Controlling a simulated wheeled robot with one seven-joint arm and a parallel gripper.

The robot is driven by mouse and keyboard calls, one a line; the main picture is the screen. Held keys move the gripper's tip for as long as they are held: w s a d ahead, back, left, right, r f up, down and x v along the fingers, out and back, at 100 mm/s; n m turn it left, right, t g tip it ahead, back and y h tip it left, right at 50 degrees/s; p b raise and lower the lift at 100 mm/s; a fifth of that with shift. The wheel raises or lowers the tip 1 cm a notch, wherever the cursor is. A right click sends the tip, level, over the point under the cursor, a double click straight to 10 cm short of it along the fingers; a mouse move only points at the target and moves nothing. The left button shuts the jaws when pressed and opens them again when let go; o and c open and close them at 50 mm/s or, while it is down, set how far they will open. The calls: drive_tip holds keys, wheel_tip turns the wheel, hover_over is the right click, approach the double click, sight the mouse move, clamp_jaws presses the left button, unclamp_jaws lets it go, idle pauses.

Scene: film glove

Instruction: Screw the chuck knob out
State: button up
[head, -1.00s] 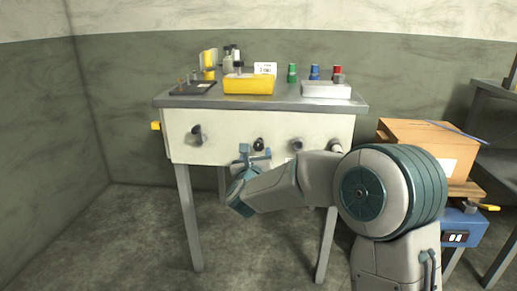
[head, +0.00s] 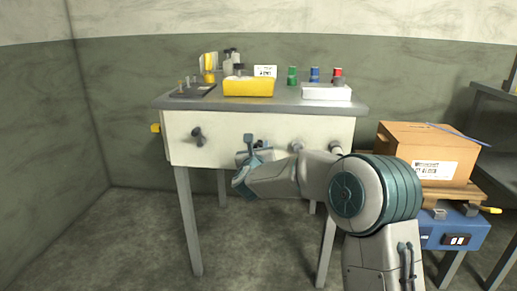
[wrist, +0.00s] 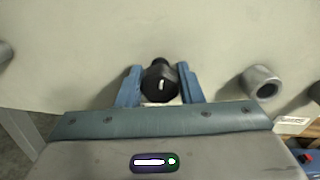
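A round black knob (wrist: 160,84) with a small white mark on its face sticks out of the pale front panel (wrist: 60,75) of a workbench. I take it as the chuck knob. My gripper (wrist: 160,75) has its two blue fingers on either side of this knob, tips reaching past its face toward the panel. I cannot tell whether the fingers press on it or leave thin gaps. In the head view my gripper (head: 256,143) is at the middle of the panel and hides most or all of the knob.
Left on the panel is a dark lever knob (head: 198,136). To the right is a grey round fitting (wrist: 261,82), with another beyond it. A yellow bin (head: 248,88), white box (head: 327,92) and coloured caps stand on the bench top. A cardboard box (head: 425,153) sits right.

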drive_tip(key=shift+n, duration=0.3)
